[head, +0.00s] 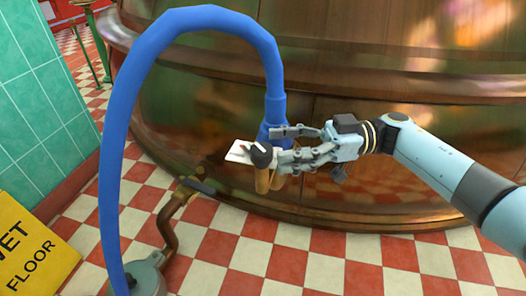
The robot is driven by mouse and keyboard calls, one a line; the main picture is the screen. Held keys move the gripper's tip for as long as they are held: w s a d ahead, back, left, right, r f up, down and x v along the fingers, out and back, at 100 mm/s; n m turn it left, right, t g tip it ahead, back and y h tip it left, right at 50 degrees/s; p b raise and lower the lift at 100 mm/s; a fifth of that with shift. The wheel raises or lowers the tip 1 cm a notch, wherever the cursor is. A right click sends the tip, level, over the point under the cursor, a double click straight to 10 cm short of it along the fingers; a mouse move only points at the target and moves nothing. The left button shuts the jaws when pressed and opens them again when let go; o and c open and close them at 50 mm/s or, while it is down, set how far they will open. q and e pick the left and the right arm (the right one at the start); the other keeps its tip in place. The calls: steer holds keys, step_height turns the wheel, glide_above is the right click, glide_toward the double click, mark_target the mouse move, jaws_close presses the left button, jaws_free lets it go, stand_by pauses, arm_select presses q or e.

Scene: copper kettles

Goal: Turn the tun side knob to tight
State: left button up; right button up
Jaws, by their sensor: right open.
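The tun (350,140) is a large copper vessel filling the back of the head view. A dark round knob (262,155) shows low on its side, beside a small white plate (237,151) and just below the blue hose coupling (274,112). My right gripper (275,144) comes in from the right with its fingers pointing left. It is open, with its fingertips at the right side of the knob. I cannot tell whether they touch it. The fingers partly hide the fittings behind them. My left gripper is not in view.
A thick blue hose (115,150) arches from the coupling down to a grey fitting (147,275) on the floor. A copper pipe (168,222) with a valve stands near it. A yellow wet-floor sign (30,245) is at lower left. The checkered floor (310,265) in front is clear.

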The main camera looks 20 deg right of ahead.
mark_target(260, 149)
steer(key=a, duration=0.4)
steer(key=shift+w+a+f+b, duration=0.1)
steer(key=shift+w+a+b, duration=0.05)
steer(key=shift+w+b, duration=0.25)
steer(key=shift+a, duration=0.15)
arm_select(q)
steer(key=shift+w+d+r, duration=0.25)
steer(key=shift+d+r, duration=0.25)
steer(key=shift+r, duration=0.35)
arm_select(e)
steer(key=shift+c, duration=0.3)
steer(key=c, duration=1.1)
steer(key=shift+c, duration=0.3)
